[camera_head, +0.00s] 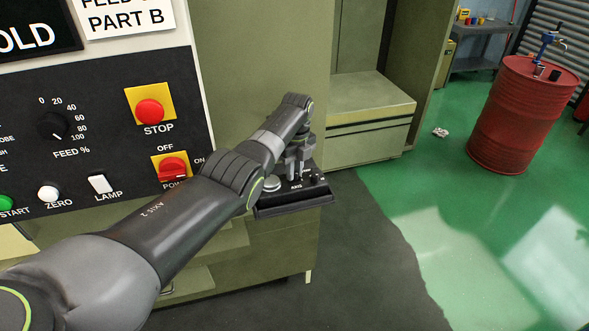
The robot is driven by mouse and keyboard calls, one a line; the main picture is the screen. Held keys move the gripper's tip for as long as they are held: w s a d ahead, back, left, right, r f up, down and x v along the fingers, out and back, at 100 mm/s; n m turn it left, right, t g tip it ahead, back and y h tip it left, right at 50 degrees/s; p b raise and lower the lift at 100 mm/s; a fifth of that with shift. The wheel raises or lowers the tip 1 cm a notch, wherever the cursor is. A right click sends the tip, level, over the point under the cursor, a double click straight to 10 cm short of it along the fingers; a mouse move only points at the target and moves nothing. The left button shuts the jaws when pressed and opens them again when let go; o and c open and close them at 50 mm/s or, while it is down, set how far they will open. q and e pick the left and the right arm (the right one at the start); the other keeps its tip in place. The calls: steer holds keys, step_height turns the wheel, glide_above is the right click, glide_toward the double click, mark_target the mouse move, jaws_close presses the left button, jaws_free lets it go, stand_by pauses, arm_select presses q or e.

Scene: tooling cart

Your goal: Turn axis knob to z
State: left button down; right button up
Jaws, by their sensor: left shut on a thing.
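A small black control box (293,205) with an "AXIS" label sits low beside the machine, right of the big panel. My left arm reaches across from the lower left. My left gripper (298,174) points down at the box just above the "AXIS" label and is shut on the axis knob. The fingers and wrist cover the knob, so its pointer and the setting it stands at cannot be read. A pale round dial (271,184) is on the box left of the gripper, partly behind my arm. My right gripper is not in view.
The machine panel (95,120) at left carries a feed dial, a stop button (149,111), a red power switch (172,168) and a lamp switch close to my arm. A red drum (522,115) stands at right. The green floor between is mostly clear.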

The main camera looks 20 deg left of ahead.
arm_select(q)
steer(key=c, duration=1.3)
jaws_free()
steer(key=shift+r, duration=0.1)
step_height(320, 180, up, 17)
steer(key=b, duration=0.5)
steer(key=shift+w+d+r, duration=0.15)
steer(key=shift+w+d, duration=0.1)
